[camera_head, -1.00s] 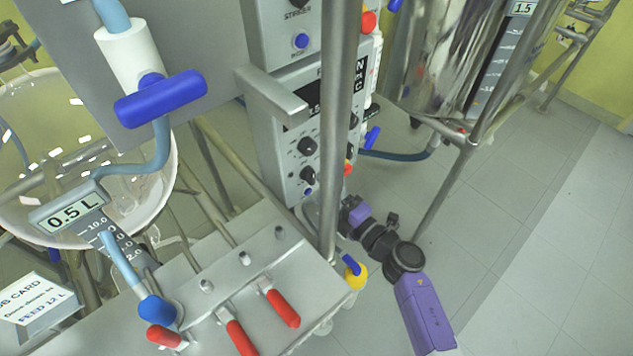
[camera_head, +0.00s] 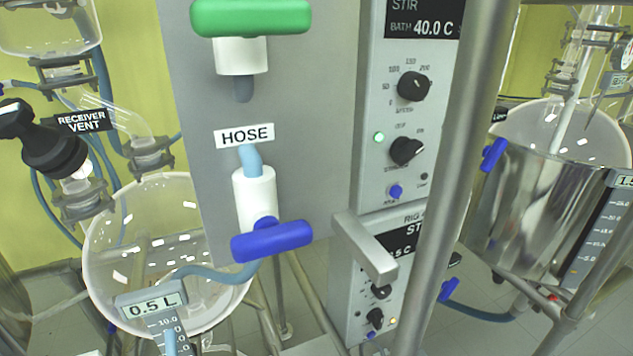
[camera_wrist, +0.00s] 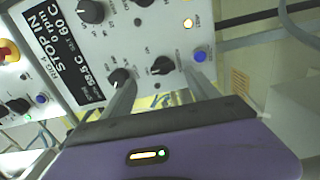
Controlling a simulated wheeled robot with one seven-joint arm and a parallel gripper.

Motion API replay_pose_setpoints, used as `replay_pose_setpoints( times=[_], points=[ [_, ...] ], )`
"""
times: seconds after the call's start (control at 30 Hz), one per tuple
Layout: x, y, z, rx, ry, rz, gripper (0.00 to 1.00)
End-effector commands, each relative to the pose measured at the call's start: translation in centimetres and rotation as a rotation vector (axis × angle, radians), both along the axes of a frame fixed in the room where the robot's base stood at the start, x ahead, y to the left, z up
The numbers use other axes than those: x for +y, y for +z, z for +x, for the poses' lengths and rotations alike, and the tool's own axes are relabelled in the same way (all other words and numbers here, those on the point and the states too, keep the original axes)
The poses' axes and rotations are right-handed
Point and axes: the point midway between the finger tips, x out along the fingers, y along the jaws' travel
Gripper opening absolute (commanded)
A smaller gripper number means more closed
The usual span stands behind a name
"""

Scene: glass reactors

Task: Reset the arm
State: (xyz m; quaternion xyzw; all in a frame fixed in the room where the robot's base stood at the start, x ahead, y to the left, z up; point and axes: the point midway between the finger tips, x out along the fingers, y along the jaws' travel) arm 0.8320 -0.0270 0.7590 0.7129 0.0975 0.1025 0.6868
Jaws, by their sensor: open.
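My gripper (camera_wrist: 163,80) shows in the wrist view as a purple body with two grey fingers spread apart. It is open, and nothing is seen between the fingers. The fingers point toward a grey control panel (camera_wrist: 150,42) with black knobs and a dark display reading "STOP IN 0 rpm". A knob shows just past each fingertip; I cannot tell how far off the panel is. My arm and gripper are out of the head view.
The head view has a panel with a blue-handled valve (camera_head: 270,240) and a green-handled valve (camera_head: 250,17), a steel post (camera_head: 455,180), a glass vessel (camera_head: 150,235) at left and a steel-jacketed vessel (camera_head: 520,210) at right. A red-and-yellow button (camera_wrist: 9,50) sits at the wrist view's left edge.

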Motion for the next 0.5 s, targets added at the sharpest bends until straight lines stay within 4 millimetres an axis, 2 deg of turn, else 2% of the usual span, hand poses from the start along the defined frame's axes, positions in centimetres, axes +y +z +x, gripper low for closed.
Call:
replay_pose_setpoints(
  times=[0.07, 0.17, 0.37, 0.5],
  points=[
    [-0.7, 2.3, 0.4, -0.034, -0.029, 0.065, 0.69],
    [-1.5, 5.0, -0.5, -0.071, -0.070, 0.190, 0.69],
    [-1.9, 8.1, -6.2, -0.076, -0.132, 0.499, 0.69],
    [-1.5, 9.3, -11.2, -0.038, -0.165, 0.716, 0.69]
  ],
)
